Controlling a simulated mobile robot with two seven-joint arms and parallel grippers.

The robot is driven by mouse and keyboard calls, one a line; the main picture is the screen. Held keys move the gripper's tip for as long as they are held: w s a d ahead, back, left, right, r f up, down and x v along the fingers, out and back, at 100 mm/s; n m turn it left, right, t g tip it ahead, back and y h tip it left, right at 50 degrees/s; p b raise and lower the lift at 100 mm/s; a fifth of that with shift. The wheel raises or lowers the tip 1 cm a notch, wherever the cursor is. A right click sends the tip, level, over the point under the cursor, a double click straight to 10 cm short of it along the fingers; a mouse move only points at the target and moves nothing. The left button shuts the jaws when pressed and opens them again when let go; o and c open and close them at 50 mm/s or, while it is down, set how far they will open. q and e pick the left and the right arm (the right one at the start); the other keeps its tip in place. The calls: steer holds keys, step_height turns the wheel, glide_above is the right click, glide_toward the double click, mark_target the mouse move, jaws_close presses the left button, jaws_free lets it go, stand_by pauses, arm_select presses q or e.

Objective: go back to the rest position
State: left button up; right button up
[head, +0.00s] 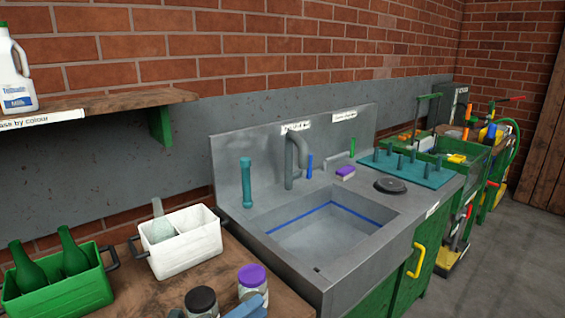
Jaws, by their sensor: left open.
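Only a small part of my left gripper (216,309) shows, blue-grey at the bottom edge of the head view. It is open. It is close to a jar with a black lid (201,299) and a jar with a purple lid (252,279) on the wooden counter; whether it touches either cannot be told. Most of this gripper and its arm is cut off by the frame. My right gripper is not in view.
A green crate with green bottles (92,297) and a white divided caddy (188,263) stand on the counter (140,300). Right of them is a steel sink (325,240) with a tap (297,155). A shelf (110,103) with a milk jug (15,75) juts out upper left. Open floor lies right.

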arm_select(q)
steer(key=s+a+f+n+y, duration=0.3)
steer(key=s+f+n+y, duration=0.1)
steer(key=n, duration=0.5)
steer(key=s+a+f+n+y, duration=0.2)
steer(key=s+f+n+y, duration=0.3)
steer(key=f+n, duration=0.4)
steer(key=s+a+f+n+g+y, duration=0.1)
steer(key=s+a+f+n+y, duration=0.2)
steer(key=n, duration=0.8)
steer(key=s+f+y, duration=0.2)
steer(key=s+f, duration=0.1)
steer(key=f, duration=0.1)
steer(key=shift+a+f, duration=0.25)
steer(key=shift+a, duration=0.1)
